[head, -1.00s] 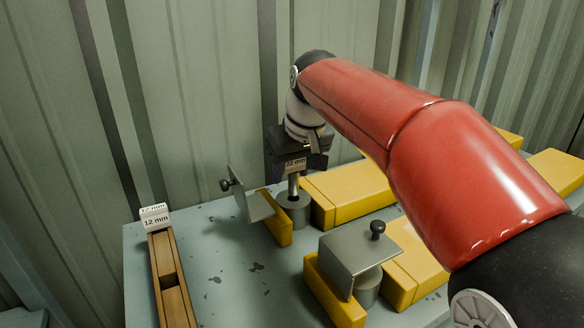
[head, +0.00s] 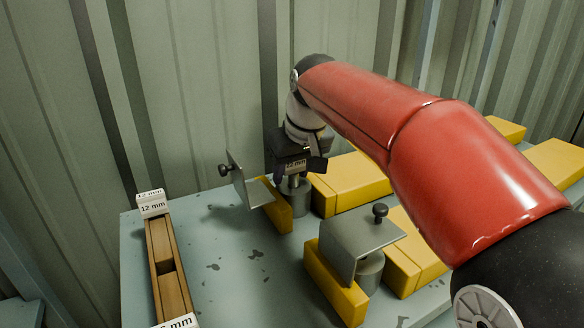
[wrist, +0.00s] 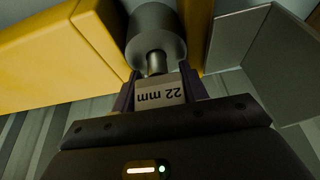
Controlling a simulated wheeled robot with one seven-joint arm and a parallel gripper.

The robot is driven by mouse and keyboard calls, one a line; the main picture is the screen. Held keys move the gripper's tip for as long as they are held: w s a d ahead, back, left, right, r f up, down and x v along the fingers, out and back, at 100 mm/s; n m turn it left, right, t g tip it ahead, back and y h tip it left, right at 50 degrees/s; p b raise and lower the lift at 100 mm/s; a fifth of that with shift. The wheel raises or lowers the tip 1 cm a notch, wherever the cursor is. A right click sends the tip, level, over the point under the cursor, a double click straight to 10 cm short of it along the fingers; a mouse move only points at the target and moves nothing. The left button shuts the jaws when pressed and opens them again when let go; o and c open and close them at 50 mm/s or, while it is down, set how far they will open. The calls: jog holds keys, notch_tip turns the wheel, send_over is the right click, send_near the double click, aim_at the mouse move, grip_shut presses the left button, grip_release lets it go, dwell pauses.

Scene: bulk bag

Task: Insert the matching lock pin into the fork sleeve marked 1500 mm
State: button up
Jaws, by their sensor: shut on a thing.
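My gripper (head: 294,163) is shut on a lock pin with a white "22 mm" tag (wrist: 160,94). The pin's metal shank (head: 294,181) points down into the top of a grey round sleeve (head: 297,201) at the back of the table. The wrist view also shows the shank (wrist: 156,63) meeting the sleeve (wrist: 155,35), and its lower end is hidden there. A bent grey plate with a black knob (head: 246,183) stands open beside this sleeve. A second sleeve (head: 370,268) sits under another grey plate (head: 358,243). No 1500 mm mark is readable.
A wooden rack (head: 167,262) with "12 mm" and partly cut-off tags stands on the left of the blue-grey table (head: 230,270). Yellow fork bars (head: 352,180) lie to the right. A corrugated wall (head: 200,90) rises close behind my gripper.

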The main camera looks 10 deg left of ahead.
jog(key=shift+f, duration=0.25)
jog(key=shift+r+p, duration=3)
jog(key=shift+r, duration=0.15)
jog(key=shift+f, duration=0.1)
